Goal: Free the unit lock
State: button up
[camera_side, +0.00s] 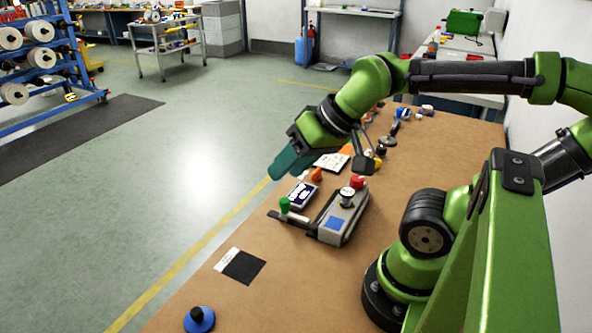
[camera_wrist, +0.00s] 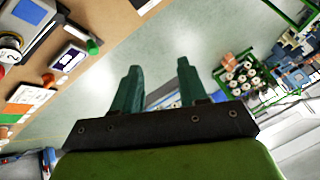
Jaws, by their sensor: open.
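A grey unit (camera_side: 341,219) with a blue square on top lies on the brown table. It carries a red knob (camera_side: 357,182) and a black-and-silver knob (camera_side: 347,197). Which part is the lock I cannot tell. My gripper (camera_side: 280,172) is open and empty, above the table's left edge, beyond the unit and apart from it. In the wrist view its teal fingers (camera_wrist: 158,72) point over the floor; the unit (camera_wrist: 28,32) is at the upper left, partly cut off, with the green knob (camera_wrist: 93,47).
A dark box with a white label (camera_side: 302,195) lies beside the unit, with an orange piece (camera_side: 316,174) and a white card (camera_side: 332,161) behind. A black-and-white patch (camera_side: 241,266) and blue knob (camera_side: 199,319) are in front. Bare table (camera_side: 310,285) lies nearer.

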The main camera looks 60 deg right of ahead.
jog(key=shift+c, duration=0.3)
jog(key=m+g+h, duration=0.2)
jog(key=m+g, duration=0.5)
jog(key=m, duration=0.7)
send_over(317, 169)
notch_tip(317, 169, down, 7)
notch_tip(317, 169, down, 16)
grip_shut()
